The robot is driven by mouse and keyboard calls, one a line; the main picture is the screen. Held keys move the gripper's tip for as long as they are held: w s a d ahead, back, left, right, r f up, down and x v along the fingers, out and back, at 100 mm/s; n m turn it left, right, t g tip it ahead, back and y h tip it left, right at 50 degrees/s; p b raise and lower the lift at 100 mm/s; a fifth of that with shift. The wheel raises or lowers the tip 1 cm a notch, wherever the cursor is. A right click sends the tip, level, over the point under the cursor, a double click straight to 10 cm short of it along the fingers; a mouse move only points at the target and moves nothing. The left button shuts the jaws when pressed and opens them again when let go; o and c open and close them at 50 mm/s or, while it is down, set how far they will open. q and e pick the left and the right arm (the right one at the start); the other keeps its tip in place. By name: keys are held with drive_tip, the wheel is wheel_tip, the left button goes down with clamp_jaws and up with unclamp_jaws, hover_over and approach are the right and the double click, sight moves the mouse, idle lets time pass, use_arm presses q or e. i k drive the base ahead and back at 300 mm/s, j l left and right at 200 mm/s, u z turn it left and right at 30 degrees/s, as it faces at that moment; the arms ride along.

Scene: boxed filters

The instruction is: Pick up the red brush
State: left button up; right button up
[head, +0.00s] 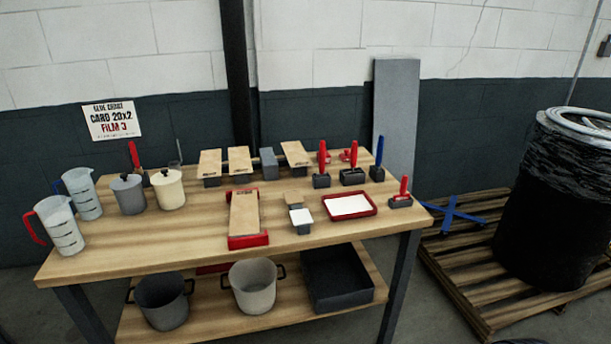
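Several tools with upright red handles on dark blocks stand on the wooden workbench (130,247). One red-handled tool (353,158) is at the back right, with another red-handled tool (322,160) just left of it. A smaller red-handled tool (403,190) is near the right edge. A red handle (134,155) also rises behind the pots at the left. At this size I cannot tell which of these is the red brush. Neither of my grippers is in view.
A blue-handled tool (378,160), a red-rimmed tray (350,206), a board on a red base (244,218), pots (129,195) and measuring jugs (60,228) share the bench. Buckets (254,288) sit on the lower shelf. A pallet (460,265) with a black barrel (553,215) stands right.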

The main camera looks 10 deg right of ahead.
sight(322, 148)
drive_tip(key=i+l+u, duration=0.3)
drive_tip(key=i+l, duration=0.15)
drive_tip(key=i+l+u, duration=0.15)
drive_tip(key=l, duration=0.25)
drive_tip(key=i+l+u, duration=0.3)
drive_tip(key=l, duration=0.4)
drive_tip(key=i+l+u, duration=0.3)
drive_tip(key=l, duration=0.45)
